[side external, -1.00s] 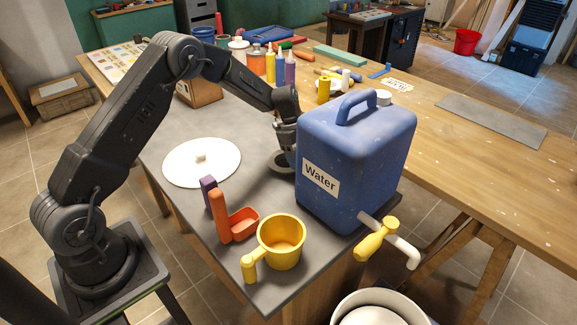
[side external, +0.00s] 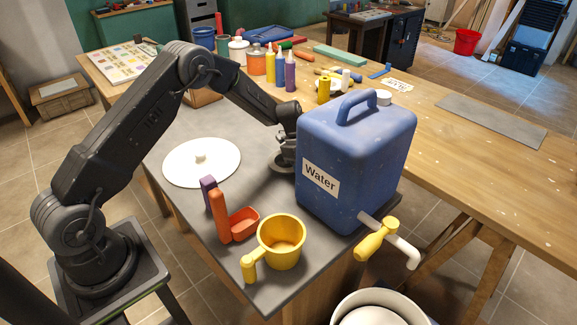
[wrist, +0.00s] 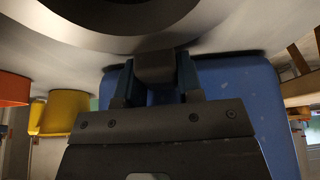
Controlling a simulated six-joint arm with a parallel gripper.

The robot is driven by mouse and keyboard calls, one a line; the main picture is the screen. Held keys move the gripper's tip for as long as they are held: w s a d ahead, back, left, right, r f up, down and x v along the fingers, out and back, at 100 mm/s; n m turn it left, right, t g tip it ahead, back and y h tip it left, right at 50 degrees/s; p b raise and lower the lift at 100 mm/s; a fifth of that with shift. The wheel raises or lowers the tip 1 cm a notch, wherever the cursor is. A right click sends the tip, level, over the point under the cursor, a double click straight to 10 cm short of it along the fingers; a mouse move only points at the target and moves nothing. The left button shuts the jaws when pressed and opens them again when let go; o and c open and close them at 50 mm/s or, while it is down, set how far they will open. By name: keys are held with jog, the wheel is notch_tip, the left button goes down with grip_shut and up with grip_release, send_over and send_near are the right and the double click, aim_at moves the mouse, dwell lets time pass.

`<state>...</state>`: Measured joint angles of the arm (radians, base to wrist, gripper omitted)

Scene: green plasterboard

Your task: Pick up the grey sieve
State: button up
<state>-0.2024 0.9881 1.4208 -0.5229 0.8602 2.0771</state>
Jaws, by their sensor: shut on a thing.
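The grey sieve (side external: 281,163) is a small round shape on the far left side of the blue water canister (side external: 350,165). It is partly hidden behind the canister and my wrist. In the wrist view its dark round rim (wrist: 110,40) fills the top, with a short grey grip block (wrist: 154,66) below it. My gripper (wrist: 154,82) is shut on that block, one finger on each side. In the side view my gripper (side external: 290,150) is close beside the canister and mostly hidden. I cannot tell whether the sieve touches the table.
A white round lid (side external: 202,163) with a knob lies left of the sieve. An orange scoop (side external: 233,220), a purple block (side external: 208,188) and a yellow mug (side external: 280,243) stand in front. The canister's tap (side external: 377,239) overhangs the edge. Bottles (side external: 290,74) stand behind.

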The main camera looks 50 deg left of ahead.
jog(key=shift+c, duration=1.2)
jog(key=shift+r, duration=0.1)
